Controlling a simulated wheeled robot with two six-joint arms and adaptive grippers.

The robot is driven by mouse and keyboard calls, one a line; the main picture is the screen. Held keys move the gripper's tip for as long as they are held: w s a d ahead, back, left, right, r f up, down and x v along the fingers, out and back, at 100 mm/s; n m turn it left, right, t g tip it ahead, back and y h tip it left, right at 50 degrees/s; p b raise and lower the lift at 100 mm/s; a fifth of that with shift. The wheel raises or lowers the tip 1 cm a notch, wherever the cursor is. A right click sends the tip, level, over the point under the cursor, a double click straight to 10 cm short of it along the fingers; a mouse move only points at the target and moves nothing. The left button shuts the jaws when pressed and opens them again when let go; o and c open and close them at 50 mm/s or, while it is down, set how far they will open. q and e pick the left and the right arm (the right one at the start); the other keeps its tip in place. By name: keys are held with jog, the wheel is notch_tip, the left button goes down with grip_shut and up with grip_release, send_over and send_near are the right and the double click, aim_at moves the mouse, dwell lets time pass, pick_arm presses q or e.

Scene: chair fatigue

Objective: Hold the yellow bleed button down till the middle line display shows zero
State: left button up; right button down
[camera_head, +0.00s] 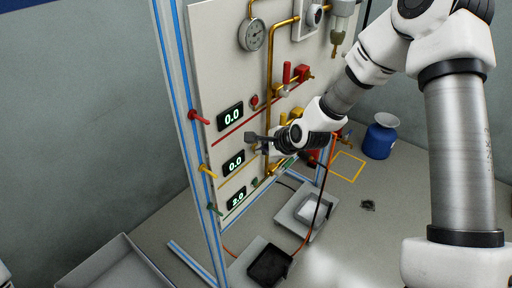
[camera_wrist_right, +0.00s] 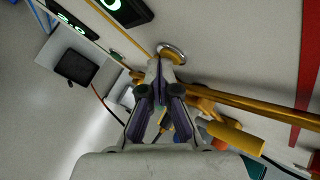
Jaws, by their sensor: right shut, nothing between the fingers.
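The white panel (camera_head: 222,75) carries three dark displays. The top display (camera_head: 230,118) reads 0.0, the middle line display (camera_head: 234,162) reads 0.0 and the bottom display (camera_head: 236,198) reads 2.0. My right gripper (camera_head: 258,143) is shut and empty, close to the panel at the middle line's right end. In the wrist view, its closed fingertips (camera_wrist_right: 160,68) overlap a round metal collar (camera_wrist_right: 172,51) on the yellow line. My left gripper is not in view.
A red button (camera_head: 254,101) sits beside the top display, and a green one (camera_head: 255,182) beside the bottom display. A brass pipe (camera_wrist_right: 245,105) and yellow valve handle (camera_wrist_right: 236,138) are close to my right gripper. A blue container (camera_head: 379,140) stands at the right.

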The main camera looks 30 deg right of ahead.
jog(key=shift+s+d+p, duration=0.3)
jog(key=shift+s+p, duration=0.2)
jog(key=shift+s, duration=0.25)
jog(key=s+p, duration=0.1)
jog(key=s+d+p, duration=0.1)
jog(key=s, duration=0.1)
jog(key=s+d+p, duration=0.1)
jog(key=p, duration=0.1)
jog(key=shift+s, duration=0.3)
dwell(0.4)
